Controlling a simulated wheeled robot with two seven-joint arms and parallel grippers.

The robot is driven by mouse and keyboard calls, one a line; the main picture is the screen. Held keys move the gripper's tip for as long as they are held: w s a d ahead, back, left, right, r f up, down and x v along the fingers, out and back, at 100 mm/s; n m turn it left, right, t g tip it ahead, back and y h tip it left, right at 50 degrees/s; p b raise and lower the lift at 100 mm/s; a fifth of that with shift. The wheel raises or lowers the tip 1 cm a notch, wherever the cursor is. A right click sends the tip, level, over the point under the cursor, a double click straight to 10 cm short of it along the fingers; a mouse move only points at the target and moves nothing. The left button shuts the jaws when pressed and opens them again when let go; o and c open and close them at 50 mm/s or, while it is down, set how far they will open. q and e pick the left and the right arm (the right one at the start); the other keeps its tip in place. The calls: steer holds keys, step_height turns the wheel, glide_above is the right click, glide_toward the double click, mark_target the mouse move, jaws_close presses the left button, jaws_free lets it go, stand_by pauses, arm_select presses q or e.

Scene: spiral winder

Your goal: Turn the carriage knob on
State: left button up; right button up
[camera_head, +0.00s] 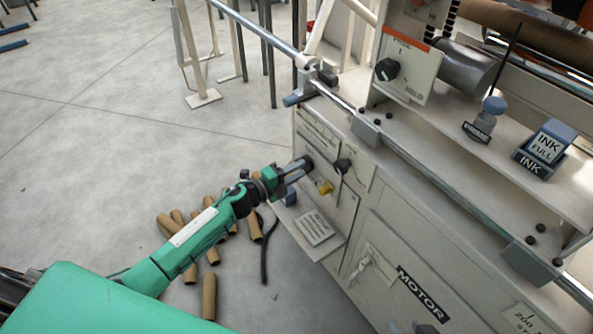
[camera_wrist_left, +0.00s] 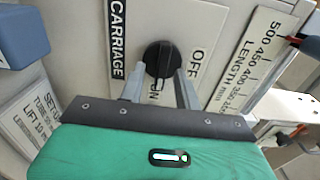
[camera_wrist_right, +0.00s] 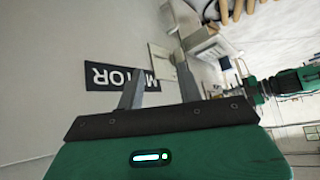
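The carriage knob (camera_wrist_left: 159,58) is black and round with a raised grip bar. It sits on a white plate between the CARRIAGE label (camera_wrist_left: 118,40) and OFF and ON marks. Its bar runs nearly up and down in the left wrist view; I cannot tell which end points. My left gripper (camera_wrist_left: 160,80) is open, its fingertips close to the knob on either side of its lower part. Contact is not clear. In the head view my left gripper (camera_head: 297,169) reaches the panel. My right gripper (camera_wrist_right: 158,72) is open and empty before the machine front near the MOTOR label (camera_wrist_right: 115,78).
A length scale (camera_wrist_left: 256,55) is beside the knob plate. A steel rail (camera_head: 430,178) runs above. Cardboard tubes (camera_head: 209,296) lie on the floor.

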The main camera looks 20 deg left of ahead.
arm_select(q)
steer(key=v, duration=1.3)
steer(key=shift+s+a, duration=0.25)
steer(key=shift+s, duration=0.05)
arm_select(e)
steer(key=shift+s+d+r+g+h, duration=0.2)
steer(key=shift+d+g+h, duration=0.1)
steer(key=shift+d, duration=0.25)
steer(key=shift+s+f, duration=0.15)
steer(key=shift+s, duration=0.05)
